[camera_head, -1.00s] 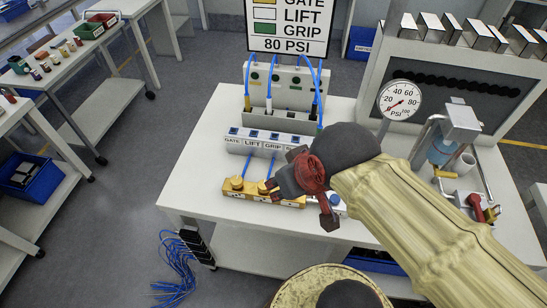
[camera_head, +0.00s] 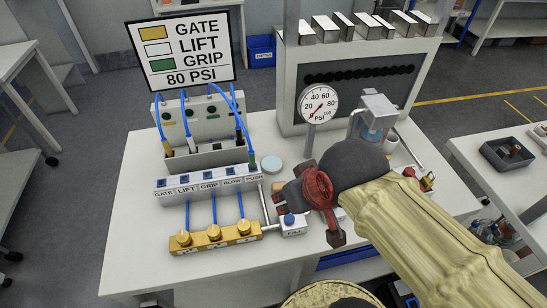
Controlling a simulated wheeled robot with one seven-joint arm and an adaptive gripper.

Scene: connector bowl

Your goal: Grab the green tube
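Several thin blue tubes arch in front of the grey panel (camera_head: 200,118) on the table. One tube end is yellow (camera_head: 166,147) and one is white (camera_head: 192,146). At the right, a tube comes down to what looks like a green end (camera_head: 252,164), by the right end of the grey tray behind the labelled switch block (camera_head: 208,186). My gripper (camera_head: 308,214), red and dark, is to the right of and nearer than these tubes. Its fingers look apart, with nothing seen between them. The gripper hides part of the table.
A sign (camera_head: 183,48) stands behind the panel. A pressure gauge (camera_head: 318,104) stands right of the tubes. A yellow manifold (camera_head: 214,236) with knobs lies in front of the switch block. A pale round disc (camera_head: 271,165) lies right of the tubes. The table's left side (camera_head: 135,220) is clear.

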